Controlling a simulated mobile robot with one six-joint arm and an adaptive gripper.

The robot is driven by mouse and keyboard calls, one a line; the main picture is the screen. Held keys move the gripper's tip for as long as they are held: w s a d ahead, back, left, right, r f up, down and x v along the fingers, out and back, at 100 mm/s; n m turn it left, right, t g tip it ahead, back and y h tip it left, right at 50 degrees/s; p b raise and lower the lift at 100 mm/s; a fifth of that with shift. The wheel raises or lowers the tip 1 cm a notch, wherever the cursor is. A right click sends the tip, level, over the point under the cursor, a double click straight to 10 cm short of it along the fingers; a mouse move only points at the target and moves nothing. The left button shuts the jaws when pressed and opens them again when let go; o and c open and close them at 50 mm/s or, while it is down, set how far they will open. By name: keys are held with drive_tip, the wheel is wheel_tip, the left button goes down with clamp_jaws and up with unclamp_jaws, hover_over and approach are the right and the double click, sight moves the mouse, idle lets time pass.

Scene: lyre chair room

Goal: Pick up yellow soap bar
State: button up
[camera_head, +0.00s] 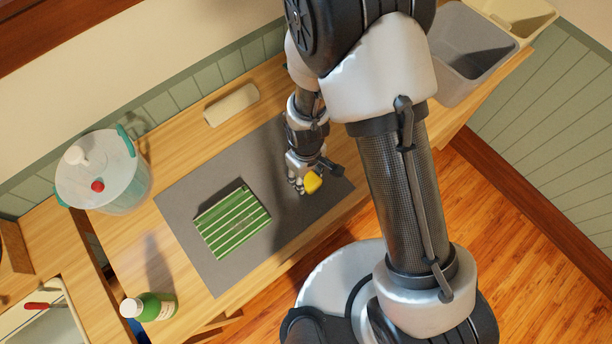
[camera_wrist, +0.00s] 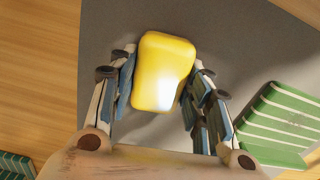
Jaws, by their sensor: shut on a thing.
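The yellow soap bar (camera_head: 313,182) is at my gripper (camera_head: 303,182) on the right part of the grey mat in the head view. In the wrist view the soap bar (camera_wrist: 162,72) is a rounded yellow block between the two fingers of my gripper (camera_wrist: 160,85). The fingers are shut on its sides. Its far end sticks out past the fingertips. The grey mat shows behind it; I cannot tell how far above the mat the bar is.
A green-and-white striped thing (camera_head: 232,222) lies on the grey mat (camera_head: 180,200). A lidded clear container (camera_head: 103,175), a green bottle (camera_head: 155,306) and a cream block (camera_head: 231,104) stand around it on the wooden counter. Grey (camera_head: 468,55) and cream bins are at upper right.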

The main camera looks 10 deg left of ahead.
wheel_tip(320, 180, up, 20)
drive_tip(key=p, duration=0.5)
drive_tip(key=shift+p, duration=0.4)
drive_tip(key=o, duration=0.5)
drive_tip(key=c, duration=0.3)
drive_tip(key=shift+f, duration=0.1)
drive_tip(key=shift+c, duration=0.2)
